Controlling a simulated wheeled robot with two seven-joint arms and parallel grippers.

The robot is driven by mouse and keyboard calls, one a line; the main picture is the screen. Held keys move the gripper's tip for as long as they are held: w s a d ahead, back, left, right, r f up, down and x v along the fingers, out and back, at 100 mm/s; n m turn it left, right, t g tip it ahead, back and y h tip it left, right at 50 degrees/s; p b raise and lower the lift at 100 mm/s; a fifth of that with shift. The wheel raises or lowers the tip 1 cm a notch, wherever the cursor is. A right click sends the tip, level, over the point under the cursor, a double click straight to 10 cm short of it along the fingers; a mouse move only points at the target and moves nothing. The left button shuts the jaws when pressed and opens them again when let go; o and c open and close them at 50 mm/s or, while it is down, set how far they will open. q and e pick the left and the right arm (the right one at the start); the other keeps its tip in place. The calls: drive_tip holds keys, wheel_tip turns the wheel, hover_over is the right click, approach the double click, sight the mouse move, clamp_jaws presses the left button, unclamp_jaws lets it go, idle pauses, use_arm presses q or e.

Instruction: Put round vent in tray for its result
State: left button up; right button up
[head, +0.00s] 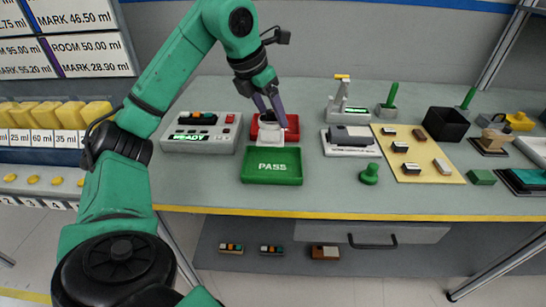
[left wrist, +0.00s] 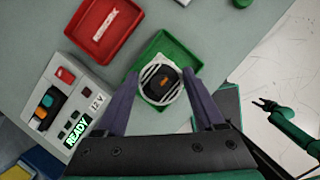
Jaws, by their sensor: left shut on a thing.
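My left gripper (head: 268,110) points down over the trays and is shut on the round vent (head: 271,127). The vent has a dark centre and a pale striped rim; it shows between the fingertips in the left wrist view (left wrist: 161,83). The green tray (head: 271,178), marked PASS, lies in front of the red tray (head: 292,128). In the head view the vent overlaps the red tray; in the left wrist view it overlaps the green tray (left wrist: 166,45). Its height above them is unclear. My right gripper (left wrist: 265,105) shows small at the right of the left wrist view; its opening is unclear.
A grey tester (head: 202,133) with a lit READY display stands left of the trays. A green knob-shaped part (head: 370,174), a scale-like device (head: 349,140) and a yellow mat (head: 417,155) with small parts are to the right.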

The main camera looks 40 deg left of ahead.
sight(262, 122)
use_arm(q)
drive_tip(key=f+b, duration=0.1)
drive_tip(key=f, duration=0.2)
drive_tip(key=f+b, duration=0.1)
drive_tip(key=f, duration=0.5)
drive_tip(key=shift+w+f+b, duration=0.3)
drive_tip(key=shift+f+b, duration=0.05)
drive_tip(key=shift+b, duration=0.05)
drive_tip(key=shift+f, duration=0.15)
drive_tip(key=shift+w, duration=0.1)
drive_tip(key=o, duration=1.5)
use_arm(e)
drive_tip(key=f, duration=0.1)
drive_tip(key=w+f, duration=0.2)
drive_tip(key=shift+w+a+f, duration=0.1)
drive_tip(key=shift+a+f, duration=0.2)
drive_tip(key=shift+r, duration=0.1)
use_arm(q)
drive_tip(key=shift+r, duration=0.4)
drive_tip(key=p+v, duration=0.2)
drive_tip(key=v, duration=0.8)
drive_tip(key=shift+r+p, duration=0.25)
drive_tip(key=shift+p, duration=0.15)
drive_tip(key=shift+s+r, duration=0.35)
drive_tip(key=shift+r, duration=0.05)
use_arm(e)
wheel_tip(262, 122, up, 3)
drive_tip(key=shift+d+f, duration=0.15)
drive_tip(key=shift+f, duration=0.05)
